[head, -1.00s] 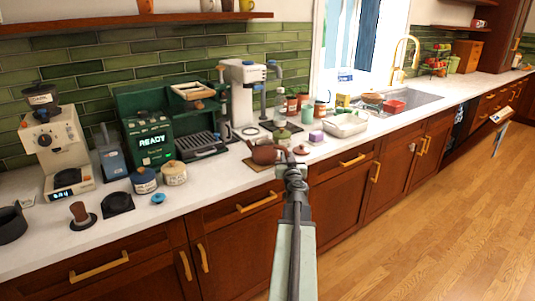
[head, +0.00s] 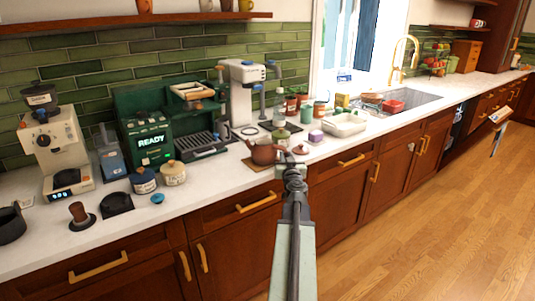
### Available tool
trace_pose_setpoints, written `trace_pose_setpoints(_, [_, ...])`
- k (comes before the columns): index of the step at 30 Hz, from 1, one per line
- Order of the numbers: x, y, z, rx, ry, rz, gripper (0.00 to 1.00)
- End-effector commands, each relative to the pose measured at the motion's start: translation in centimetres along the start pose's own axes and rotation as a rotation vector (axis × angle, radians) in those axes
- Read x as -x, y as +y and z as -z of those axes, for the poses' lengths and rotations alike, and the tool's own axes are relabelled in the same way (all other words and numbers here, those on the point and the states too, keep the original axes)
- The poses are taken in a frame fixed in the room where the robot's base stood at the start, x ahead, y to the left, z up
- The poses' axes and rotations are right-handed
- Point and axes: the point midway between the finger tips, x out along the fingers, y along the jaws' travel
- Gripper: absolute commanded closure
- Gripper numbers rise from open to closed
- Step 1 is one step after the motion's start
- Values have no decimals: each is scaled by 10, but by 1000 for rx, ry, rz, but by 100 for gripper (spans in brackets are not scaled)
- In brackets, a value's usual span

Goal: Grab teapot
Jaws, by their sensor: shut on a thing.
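The teapot (head: 263,153) is reddish brown and stands upright on a brown mat (head: 254,165) near the front edge of the counter. My gripper (head: 290,168) is at the teapot's right side, in line with my arm coming up from below. It looks shut at the teapot's handle side, but the fingers are small and the exact contact is hard to see. A small reddish lid (head: 301,150) lies on the counter just right of the teapot.
A green espresso machine (head: 150,140) and a grinder (head: 52,150) stand to the left. A green jar (head: 280,136), a purple block (head: 316,136) and a metal tray (head: 345,123) are behind and right. The sink (head: 415,103) lies farther right.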

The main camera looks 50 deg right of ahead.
Motion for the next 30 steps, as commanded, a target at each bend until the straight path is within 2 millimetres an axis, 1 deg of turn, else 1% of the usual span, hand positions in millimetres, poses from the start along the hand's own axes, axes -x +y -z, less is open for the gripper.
trace_pose_setpoints(10, [0,-1,1,-3,0,1,100])
trace_pose_setpoints(14, [0,-1,8,-2,0,1,100])
trace_pose_setpoints(17, [0,-2,21,-2,0,1,100])
trace_pose_setpoints(20, [0,-3,40,-2,0,2,100])
trace_pose_setpoints(24, [0,-4,70,-2,0,2,100])
trace_pose_setpoints(27, [0,-5,90,-2,0,2,100])
trace_pose_setpoints(30, [0,-6,101,-2,0,2,100])
